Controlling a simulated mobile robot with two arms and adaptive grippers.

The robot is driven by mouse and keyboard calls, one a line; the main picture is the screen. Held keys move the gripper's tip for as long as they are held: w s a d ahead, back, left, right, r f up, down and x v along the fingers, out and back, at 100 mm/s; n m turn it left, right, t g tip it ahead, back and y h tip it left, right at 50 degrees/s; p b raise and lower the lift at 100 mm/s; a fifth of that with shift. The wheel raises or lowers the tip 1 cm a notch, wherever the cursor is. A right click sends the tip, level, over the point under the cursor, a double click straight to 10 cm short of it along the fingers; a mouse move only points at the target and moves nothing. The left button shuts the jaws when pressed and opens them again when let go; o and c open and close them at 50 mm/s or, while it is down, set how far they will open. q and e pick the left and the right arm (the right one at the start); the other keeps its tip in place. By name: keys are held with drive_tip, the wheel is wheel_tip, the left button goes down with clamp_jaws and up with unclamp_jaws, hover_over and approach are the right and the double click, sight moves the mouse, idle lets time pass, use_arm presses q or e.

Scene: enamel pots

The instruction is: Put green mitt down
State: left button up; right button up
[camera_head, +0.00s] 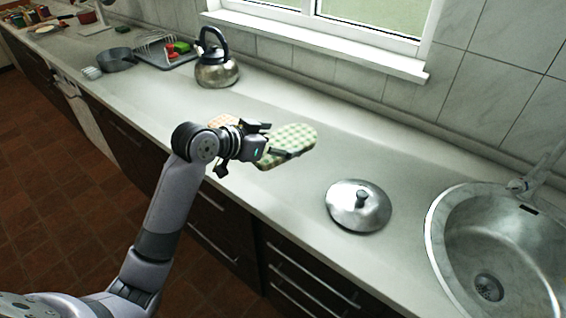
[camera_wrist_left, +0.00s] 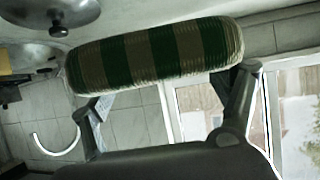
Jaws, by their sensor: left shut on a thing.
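A green and cream checked mitt (camera_head: 290,144) is in the head view, over the middle of the counter. My left gripper (camera_head: 282,152) is shut on it. In the left wrist view the mitt (camera_wrist_left: 155,52) spans the space between the two fingers of my left gripper (camera_wrist_left: 165,95), with broad green stripes. I cannot tell from the head view how high the mitt is above the counter (camera_head: 300,205). Behind the gripper, an orange-toned checked cloth or mitt (camera_head: 224,121) shows partly, hidden by my arm. My right gripper is not in view.
A metal lid (camera_head: 358,212) lies on the counter right of the mitt, with the round sink (camera_head: 490,262) beyond it. A kettle (camera_head: 216,66) stands at the back. A dish rack (camera_head: 165,50) and a dark pan (camera_head: 117,60) are further left. Counter between mitt and lid is clear.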

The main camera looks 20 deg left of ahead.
use_arm(q)
drive_tip(key=w+r+n+y, duration=0.1)
drive_tip(key=w+r, duration=0.1)
drive_tip(key=w+r+n+y, duration=0.1)
drive_tip(key=w, duration=0.2)
drive_tip(key=w+r+t, duration=0.1)
drive_tip(key=w+r, duration=0.1)
drive_tip(key=w, duration=0.1)
drive_tip(key=shift+r+n+y, duration=0.3)
drive_tip(key=shift+n+y, duration=0.1)
drive_tip(key=p, duration=0.1)
hover_over(287, 169)
wheel_tip(287, 169, down, 15)
drive_tip(key=shift+r, duration=0.1)
wheel_tip(287, 169, down, 4)
drive_tip(key=shift+f, duration=0.45)
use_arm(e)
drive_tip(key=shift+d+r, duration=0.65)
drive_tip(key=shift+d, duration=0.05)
use_arm(q)
drive_tip(key=o, duration=1.1)
drive_tip(key=shift+f, duration=0.1)
